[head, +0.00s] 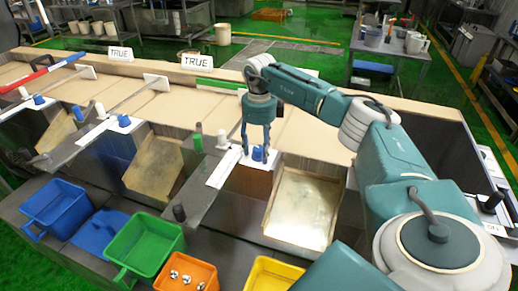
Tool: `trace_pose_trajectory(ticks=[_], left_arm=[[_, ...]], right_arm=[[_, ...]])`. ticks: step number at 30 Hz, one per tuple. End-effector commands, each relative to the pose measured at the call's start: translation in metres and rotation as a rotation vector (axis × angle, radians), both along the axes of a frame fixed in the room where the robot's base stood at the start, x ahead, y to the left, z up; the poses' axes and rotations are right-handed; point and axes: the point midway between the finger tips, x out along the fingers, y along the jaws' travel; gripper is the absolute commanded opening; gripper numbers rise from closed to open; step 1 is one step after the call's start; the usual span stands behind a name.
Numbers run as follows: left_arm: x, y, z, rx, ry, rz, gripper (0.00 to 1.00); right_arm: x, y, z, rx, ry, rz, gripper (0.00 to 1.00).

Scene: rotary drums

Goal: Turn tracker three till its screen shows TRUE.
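Two white screens reading TRUE stand at the back: one at left (120,53) and one nearer the middle (197,62). A further white plate (309,72) is mostly hidden behind my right arm, and its text cannot be read. Two more blue knobs sit further left, one at far left (39,99) and one nearer (124,120). My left gripper is not in view.
A blue bin (55,204), a green bin (145,246), an orange bin (186,272) with metal pieces and a yellow bin (272,274) stand in front. A small plate at far right (494,229) seems to read OFF. Upright dark and white posts stand near the knobs.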

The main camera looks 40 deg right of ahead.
Motion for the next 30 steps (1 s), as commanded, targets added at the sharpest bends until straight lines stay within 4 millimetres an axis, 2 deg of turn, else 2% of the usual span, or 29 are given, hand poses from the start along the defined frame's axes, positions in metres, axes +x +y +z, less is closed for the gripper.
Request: trace_pose_trajectory(ticks=[5, 8, 11, 21, 25, 30], left_arm=[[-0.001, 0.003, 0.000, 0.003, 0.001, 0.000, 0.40], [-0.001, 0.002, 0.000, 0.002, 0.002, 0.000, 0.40], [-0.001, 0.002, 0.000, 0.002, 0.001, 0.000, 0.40], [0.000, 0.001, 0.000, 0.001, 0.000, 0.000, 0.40], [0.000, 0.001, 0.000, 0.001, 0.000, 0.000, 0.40], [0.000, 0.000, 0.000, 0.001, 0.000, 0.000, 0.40]], right_arm=[[0.000, 0.000, 0.001, 0.000, -0.001, 0.000, 0.52], [0.001, 0.000, 0.009, 0.000, -0.002, 0.000, 0.52], [0.001, 0.000, 0.024, 0.000, -0.004, 0.000, 0.52], [0.001, 0.000, 0.095, 0.001, -0.005, 0.000, 0.52], [0.001, 0.000, 0.111, 0.000, -0.003, 0.000, 0.52], [0.000, 0.000, 0.120, 0.000, -0.001, -0.001, 0.52]])
